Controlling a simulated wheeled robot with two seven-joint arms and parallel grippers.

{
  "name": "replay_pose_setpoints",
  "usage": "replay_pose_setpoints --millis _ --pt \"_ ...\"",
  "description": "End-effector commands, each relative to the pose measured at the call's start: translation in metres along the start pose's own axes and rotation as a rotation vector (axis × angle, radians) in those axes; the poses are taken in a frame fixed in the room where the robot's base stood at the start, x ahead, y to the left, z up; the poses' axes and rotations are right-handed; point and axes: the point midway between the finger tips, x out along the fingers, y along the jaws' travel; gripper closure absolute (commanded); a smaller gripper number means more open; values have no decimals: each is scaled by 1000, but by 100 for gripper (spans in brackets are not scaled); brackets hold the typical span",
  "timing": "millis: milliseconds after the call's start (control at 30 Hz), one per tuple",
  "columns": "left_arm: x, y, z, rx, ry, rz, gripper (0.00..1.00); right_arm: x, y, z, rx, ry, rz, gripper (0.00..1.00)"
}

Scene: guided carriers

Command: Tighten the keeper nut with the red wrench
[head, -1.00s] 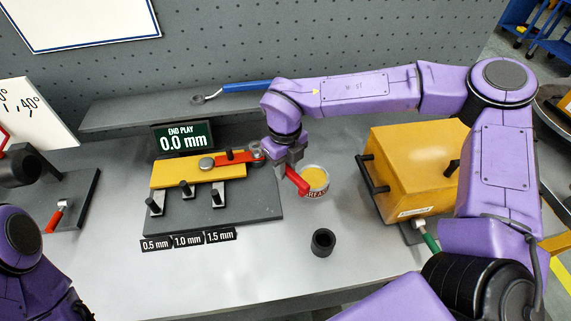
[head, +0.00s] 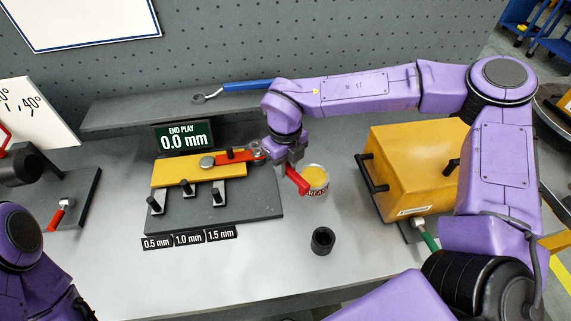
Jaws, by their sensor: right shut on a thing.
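The red wrench (head: 299,183) is held in my right gripper (head: 290,165), which is shut on it. The wrench's head reaches left toward the keeper nut (head: 257,152) at the right end of the yellow bar; the gripper partly hides it, and I cannot tell how fully it seats. The yellow bar (head: 170,172) lies on a dark base plate (head: 240,205), with a red piece (head: 232,157) on top. The display (head: 181,137) behind reads END PLAY 0.0 mm. Of my left arm only dark and purple links show at the left edge; its gripper is out of view.
A grease tin (head: 316,178) stands just right of the wrench. A black socket (head: 322,240) stands on the open table in front. A yellow box (head: 410,165) with black handles is at right. A blue-handled wrench (head: 245,87) lies on the back shelf. Gauge labels (head: 188,239) lie in front.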

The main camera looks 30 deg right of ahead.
Motion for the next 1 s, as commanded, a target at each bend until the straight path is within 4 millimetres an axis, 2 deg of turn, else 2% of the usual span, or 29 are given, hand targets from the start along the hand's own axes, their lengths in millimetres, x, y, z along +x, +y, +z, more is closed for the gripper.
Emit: replay_pose_setpoints --millis 500,1000 --pt "-4 0 -2 0 0 0 100 0 0 0 0 -1 0 100" --pt "3 0 1 0 0 0 100 13 0 0 0 0 0 100"
